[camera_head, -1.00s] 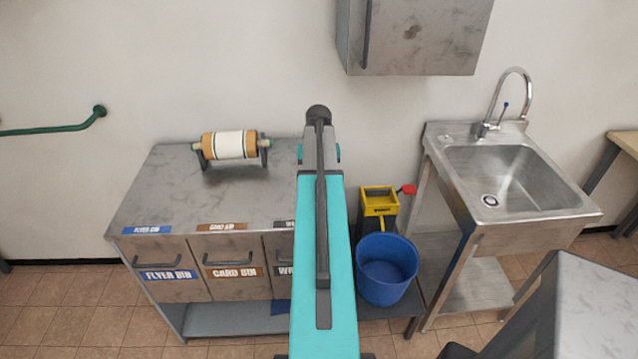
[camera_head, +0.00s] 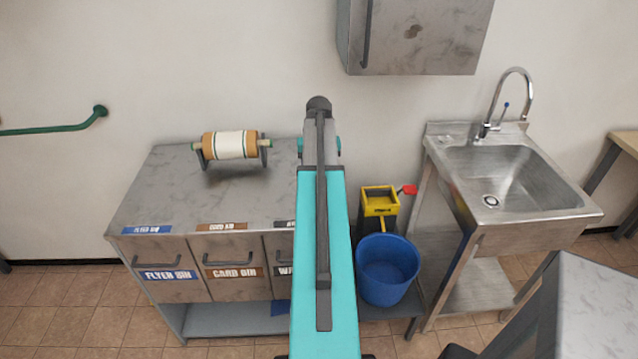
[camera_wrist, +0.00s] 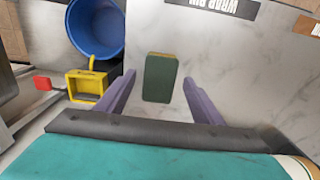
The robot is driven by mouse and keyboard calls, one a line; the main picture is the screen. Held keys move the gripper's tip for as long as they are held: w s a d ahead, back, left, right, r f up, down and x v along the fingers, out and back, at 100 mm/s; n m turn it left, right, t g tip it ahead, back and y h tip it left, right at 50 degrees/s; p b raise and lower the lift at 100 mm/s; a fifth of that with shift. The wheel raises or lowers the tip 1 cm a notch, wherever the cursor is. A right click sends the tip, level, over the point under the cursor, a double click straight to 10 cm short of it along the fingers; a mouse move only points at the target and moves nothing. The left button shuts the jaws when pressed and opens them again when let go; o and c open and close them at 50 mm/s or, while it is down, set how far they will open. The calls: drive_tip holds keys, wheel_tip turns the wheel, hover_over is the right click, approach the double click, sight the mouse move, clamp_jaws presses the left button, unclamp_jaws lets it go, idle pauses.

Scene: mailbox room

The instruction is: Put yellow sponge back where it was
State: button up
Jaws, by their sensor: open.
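The sponge (camera_wrist: 160,79) shows in the wrist view as a dark green slab with a thin yellow edge. It appears to rest on the grey top of the bin cabinet (camera_head: 160,195), near the side with the bucket. My gripper (camera_wrist: 158,76) is open, with its two purple fingers on either side of the sponge in the picture. A gap shows between the sponge and each finger; the height between them is hard to tell. In the head view my arm hides the sponge and the gripper.
A blue bucket (camera_head: 388,272) with a yellow wringer (camera_head: 380,203) stands between the cabinet and the steel sink (camera_head: 515,180). A roller with paper (camera_head: 230,146) stands at the cabinet's back. A wall cabinet (camera_head: 420,38) hangs above. The cabinet top's left front is clear.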

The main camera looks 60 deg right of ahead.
wheel_tip(320, 180, up, 10)
drive_tip(key=b, duration=0.1)
drive_tip(key=shift+f+b, duration=0.15)
drive_tip(key=shift+b, duration=0.15)
idle(0.9)
